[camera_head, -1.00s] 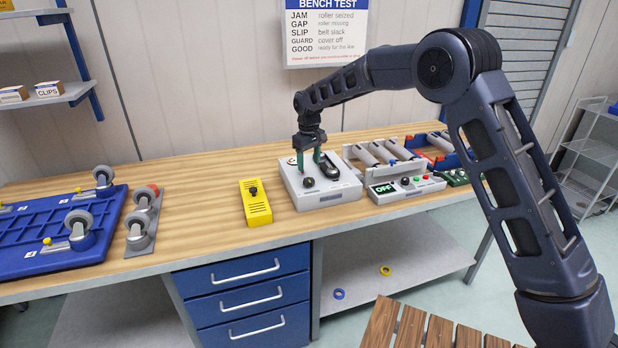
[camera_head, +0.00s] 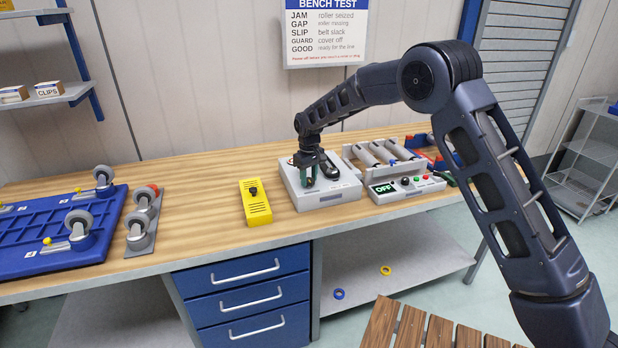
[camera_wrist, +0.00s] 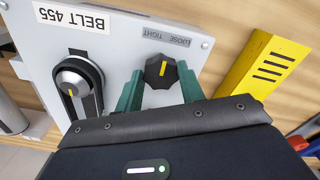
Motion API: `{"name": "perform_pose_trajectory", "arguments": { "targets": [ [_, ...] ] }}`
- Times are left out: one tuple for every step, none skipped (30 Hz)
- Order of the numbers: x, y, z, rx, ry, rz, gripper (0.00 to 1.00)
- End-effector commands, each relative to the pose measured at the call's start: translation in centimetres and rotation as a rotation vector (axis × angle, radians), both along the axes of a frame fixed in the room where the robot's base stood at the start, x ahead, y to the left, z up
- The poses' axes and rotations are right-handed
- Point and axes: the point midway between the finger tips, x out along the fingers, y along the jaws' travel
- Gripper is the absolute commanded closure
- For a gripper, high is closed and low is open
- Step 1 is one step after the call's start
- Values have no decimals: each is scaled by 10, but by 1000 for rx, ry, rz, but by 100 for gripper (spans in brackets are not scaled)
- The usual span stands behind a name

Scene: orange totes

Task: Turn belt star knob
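The black star knob (camera_wrist: 158,72) with a yellow mark sits on the white panel, beside a "LOOSE TIGHT" label (camera_wrist: 166,37). Its yellow mark points roughly toward the label. In the head view my gripper (camera_head: 309,183) is low over the white belt unit (camera_head: 328,206) and mostly hides the knob. A black belt with a grey pulley (camera_wrist: 76,82) is beside the knob, under a "BELT 455" label (camera_wrist: 75,18).
A roller unit with an "OFF" display (camera_head: 384,188) stands close on the right. A blue tray (camera_head: 50,240) with casters is farther left.

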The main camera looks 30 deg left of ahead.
Motion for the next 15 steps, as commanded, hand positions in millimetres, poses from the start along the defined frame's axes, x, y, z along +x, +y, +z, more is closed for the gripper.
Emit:
{"name": "perform_pose_trajectory", "arguments": {
  "targets": [
    [0,0,0,0,0,0,75],
    [0,0,0,0,0,0,81],
    [0,0,0,0,0,0,84],
    [0,0,0,0,0,0,84],
    [0,0,0,0,0,0,84],
    [0,0,0,0,0,-2,84],
    [0,0,0,0,0,-3,84],
    [0,0,0,0,0,-6,84],
    [0,0,0,0,0,-11,84],
    [0,0,0,0,0,-17,84],
    [0,0,0,0,0,-24,84],
    [0,0,0,0,0,-35,84],
    [0,0,0,1,0,-46,84],
    [0,0,0,1,0,-59,84],
    [0,0,0,1,0,-77,84]
  ]
}}
